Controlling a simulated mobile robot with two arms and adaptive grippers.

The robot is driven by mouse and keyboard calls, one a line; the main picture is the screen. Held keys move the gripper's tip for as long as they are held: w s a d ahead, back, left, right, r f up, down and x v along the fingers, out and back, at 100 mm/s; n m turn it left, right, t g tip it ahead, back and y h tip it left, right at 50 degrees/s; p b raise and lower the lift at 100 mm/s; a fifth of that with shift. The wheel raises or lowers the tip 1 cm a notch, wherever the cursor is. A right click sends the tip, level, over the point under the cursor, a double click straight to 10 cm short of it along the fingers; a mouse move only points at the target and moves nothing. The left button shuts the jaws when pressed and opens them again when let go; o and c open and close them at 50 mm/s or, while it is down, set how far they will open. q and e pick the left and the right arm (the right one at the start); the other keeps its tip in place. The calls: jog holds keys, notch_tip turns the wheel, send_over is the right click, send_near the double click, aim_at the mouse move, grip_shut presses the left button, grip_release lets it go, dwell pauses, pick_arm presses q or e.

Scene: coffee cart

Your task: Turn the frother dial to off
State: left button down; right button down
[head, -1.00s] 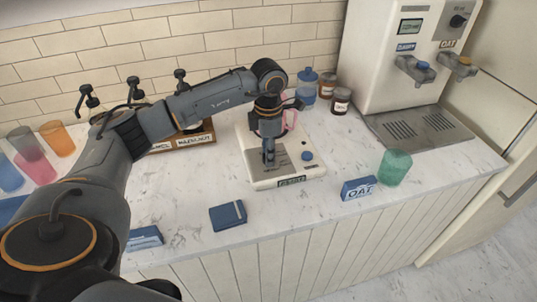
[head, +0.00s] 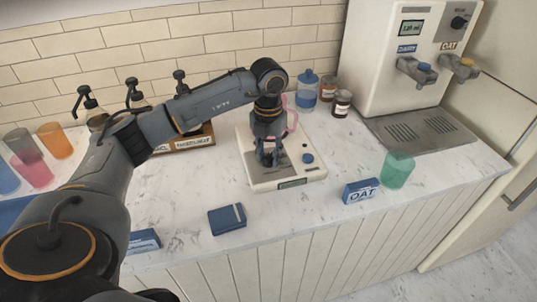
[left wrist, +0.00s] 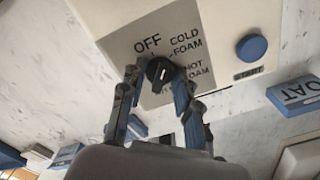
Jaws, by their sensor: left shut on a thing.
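The frother (head: 260,184) is a cream machine on the counter, with a grey panel and a blue start button (head: 308,158). Its black dial (left wrist: 160,71) shows in the left wrist view, beside the labels OFF, COLD FOAM and HOT FOAM. My left gripper (head: 268,158) reaches down onto the panel from above. In the left wrist view its two fingers (left wrist: 157,82) are shut on the dial, one on each side. A pale mark shows on the dial's face; its exact heading is hard to tell. The front display (head: 292,183) looks unlit. My right gripper is not in view.
A pink pitcher (head: 291,112) stands behind my left wrist. A blue OAT box (head: 361,191) and a green cup (head: 397,170) stand to the right. A blue box (head: 227,219) lies in front. A tall dispenser (head: 390,75) stands at back right.

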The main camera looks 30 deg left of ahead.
aim_at(268, 155)
pick_arm(q)
jog(key=n, duration=0.4)
jog(key=shift+f, duration=0.1)
jog(key=shift+n, duration=1.9)
jog(key=c, duration=1)
grip_release()
jog(key=shift+o, duration=0.2)
notch_tip(268, 155, up, 12)
